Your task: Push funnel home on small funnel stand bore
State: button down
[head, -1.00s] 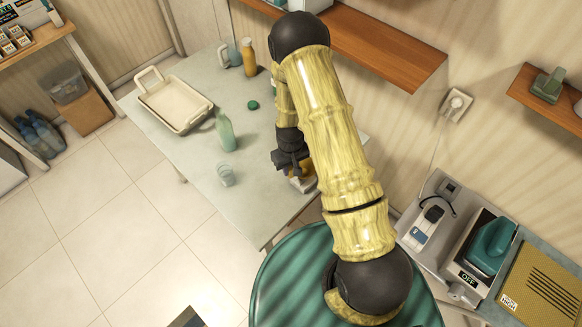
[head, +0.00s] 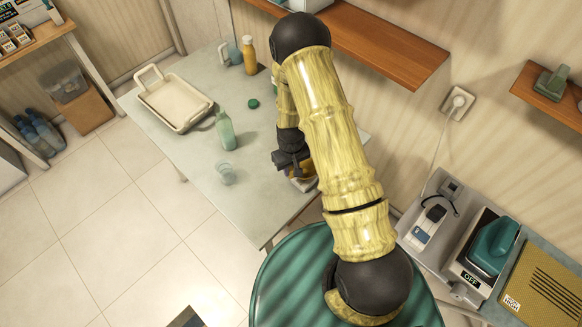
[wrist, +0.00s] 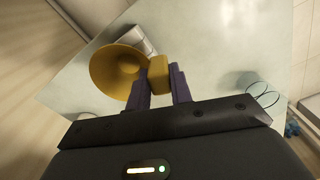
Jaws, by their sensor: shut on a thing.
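The yellow-orange funnel (wrist: 116,70) shows in the wrist view with its wide mouth at the left and a block-like yellow part (wrist: 159,75) beside it. My gripper (wrist: 162,76) has its two purple fingers shut on that part. A pale grey piece (wrist: 136,38), which looks like the small funnel stand, shows behind the funnel. Its bore is hidden, so I cannot tell how deep the funnel sits. In the head view my gripper (head: 292,163) is low over the table's near right side, above the pale stand base (head: 304,185); my arm hides most of this.
The grey-green table (head: 190,165) also holds a clear glass (head: 226,173), a green bottle (head: 225,130), a green cap (head: 253,104), a cream tray (head: 175,101) and an orange bottle (head: 249,55). A wooden shelf (head: 390,50) runs along the wall. The table's near left part is clear.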

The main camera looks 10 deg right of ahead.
jog(key=shift+f+b, duration=0.75)
jog(key=shift+f, duration=0.2)
jog(key=c, duration=1.2)
grip_release()
jog(key=shift+o, duration=0.2)
jog(key=shift+w+r, duration=0.15)
jog(key=shift+r, duration=0.35)
notch_tip(320, 180, up, 16)
jog(key=b, duration=0.3)
jog(key=shift+r+b, duration=0.25)
jog(key=shift+b, duration=0.05)
